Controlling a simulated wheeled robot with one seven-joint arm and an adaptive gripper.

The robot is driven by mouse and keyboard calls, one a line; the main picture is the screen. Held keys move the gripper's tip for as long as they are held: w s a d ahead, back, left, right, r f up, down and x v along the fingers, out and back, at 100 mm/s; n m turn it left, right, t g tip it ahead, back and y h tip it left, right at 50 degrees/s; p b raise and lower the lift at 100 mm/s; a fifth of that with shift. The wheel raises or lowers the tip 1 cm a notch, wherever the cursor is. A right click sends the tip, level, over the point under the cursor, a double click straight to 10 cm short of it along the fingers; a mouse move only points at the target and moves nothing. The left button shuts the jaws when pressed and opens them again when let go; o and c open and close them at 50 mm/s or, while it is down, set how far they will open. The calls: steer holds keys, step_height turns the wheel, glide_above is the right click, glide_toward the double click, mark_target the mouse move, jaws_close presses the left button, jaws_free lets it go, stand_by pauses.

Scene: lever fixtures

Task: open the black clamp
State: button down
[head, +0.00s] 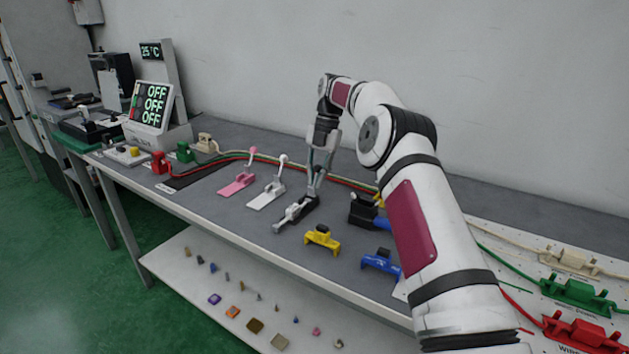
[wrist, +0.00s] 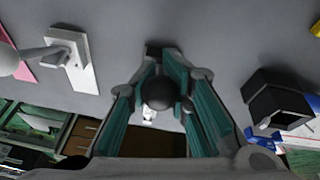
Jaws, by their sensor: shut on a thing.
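The black clamp (head: 309,203) is on the grey table, to the right of the white clamp, with a pale part at its front end. My gripper (head: 314,188) reaches down to it from above. In the wrist view my gripper (wrist: 160,92) is shut on the clamp's round black knob (wrist: 158,93), with a teal-padded finger on each side. A dark part of the clamp (wrist: 154,48) shows beyond the knob. The fingers hide most of the lever, so I cannot tell its exact angle.
A white clamp (head: 267,194) and a pink clamp (head: 238,182) stand left with upright levers. A yellow fixture (head: 322,239), a blue one (head: 380,262) and a black block (head: 362,211) are to the right. Cables run behind.

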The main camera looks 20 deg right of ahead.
steer(key=shift+w+d+r, duration=0.15)
steer(key=shift+d, duration=0.05)
stand_by(0.4)
steer(key=c, duration=1.7)
jaws_free()
steer(key=shift+o, duration=0.2)
steer(key=shift+a, duration=0.1)
